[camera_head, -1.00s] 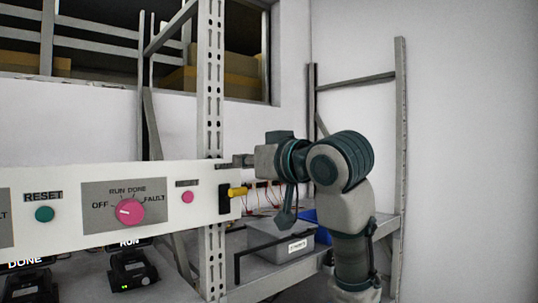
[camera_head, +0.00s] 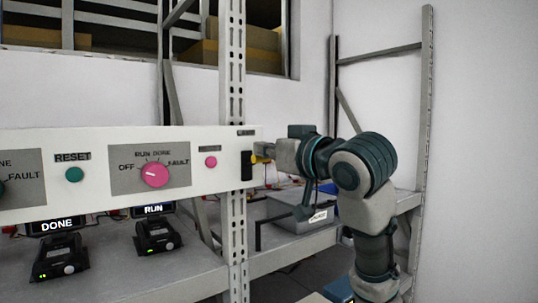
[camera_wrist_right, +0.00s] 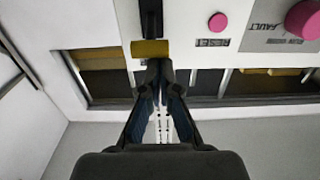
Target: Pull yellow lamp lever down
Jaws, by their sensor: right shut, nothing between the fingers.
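The yellow lever (camera_head: 259,159) sticks out of a black slot (camera_head: 247,166) at the right end of the white control panel (camera_head: 222,178). My right gripper (camera_head: 269,150) is at the lever, just above it, and partly overlaps it in the head view. In the right wrist view, which looks upside down, the yellow lever (camera_wrist_right: 150,48) lies just past the closed fingertips (camera_wrist_right: 158,68). The fingers hold nothing. I cannot tell whether they touch the lever. My left gripper is not in view.
The panel carries a pink dial (camera_head: 154,175), a pink button (camera_head: 211,162) and a green RESET button (camera_head: 75,174). A perforated metal post (camera_head: 236,95) stands behind the panel. A grey bin (camera_head: 290,212) sits on the shelf below my right arm.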

